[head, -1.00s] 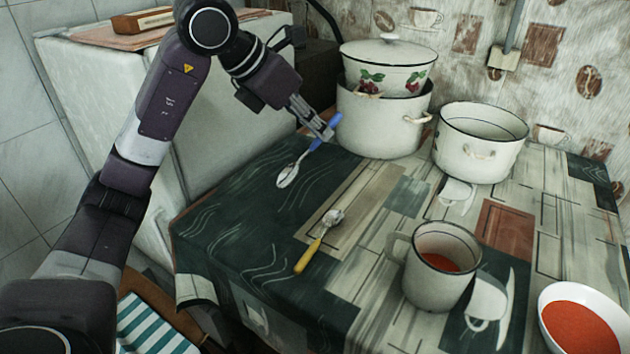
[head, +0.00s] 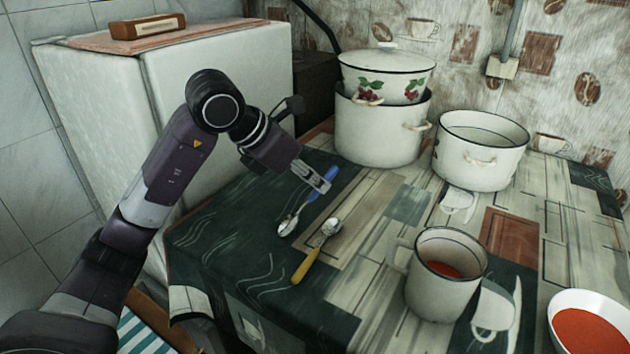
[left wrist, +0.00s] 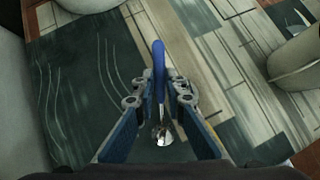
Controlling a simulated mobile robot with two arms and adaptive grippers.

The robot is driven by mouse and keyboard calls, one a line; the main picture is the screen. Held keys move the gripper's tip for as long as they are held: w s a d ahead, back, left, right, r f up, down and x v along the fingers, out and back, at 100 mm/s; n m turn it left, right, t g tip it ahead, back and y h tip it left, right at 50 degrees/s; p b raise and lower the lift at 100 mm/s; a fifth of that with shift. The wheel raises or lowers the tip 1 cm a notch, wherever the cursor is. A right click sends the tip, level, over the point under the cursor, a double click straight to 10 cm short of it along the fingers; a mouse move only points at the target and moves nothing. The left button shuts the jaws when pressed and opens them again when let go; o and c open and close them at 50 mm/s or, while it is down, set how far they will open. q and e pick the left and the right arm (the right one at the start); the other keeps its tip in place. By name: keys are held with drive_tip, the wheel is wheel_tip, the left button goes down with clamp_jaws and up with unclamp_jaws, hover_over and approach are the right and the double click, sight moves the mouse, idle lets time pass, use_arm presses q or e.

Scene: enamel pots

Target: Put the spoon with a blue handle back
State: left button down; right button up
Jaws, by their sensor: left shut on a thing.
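The blue-handled spoon (head: 289,222) is at the left part of the table, its silver bowl toward the front left. My left gripper (head: 318,186) is shut on its blue handle. In the left wrist view the blue handle (left wrist: 158,62) stands between the two fingers (left wrist: 160,92), with the silver bowl (left wrist: 162,134) below. I cannot tell whether the spoon touches the cloth. A yellow-handled spoon (head: 308,262) lies on the cloth to the right and nearer. My right gripper is not in view.
A large white pot (head: 378,135) carries a lidded pot with berries (head: 390,75) behind the gripper. An open white pot (head: 480,155), a mug with red liquid (head: 440,290) and a red-filled bowl (head: 556,310) stand to the right. The table's left front (head: 215,265) is clear.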

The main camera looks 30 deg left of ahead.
use_arm(q)
drive_tip(key=shift+f, duration=0.1)
drive_tip(key=c, duration=2.4)
unclamp_jaws()
drive_tip(key=shift+f, duration=0.1)
drive_tip(key=o, duration=0.4)
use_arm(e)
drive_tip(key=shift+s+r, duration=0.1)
use_arm(q)
drive_tip(key=shift+r, duration=0.25)
drive_tip(key=shift+p+v, duration=0.8)
drive_tip(key=shift+v, duration=5.15)
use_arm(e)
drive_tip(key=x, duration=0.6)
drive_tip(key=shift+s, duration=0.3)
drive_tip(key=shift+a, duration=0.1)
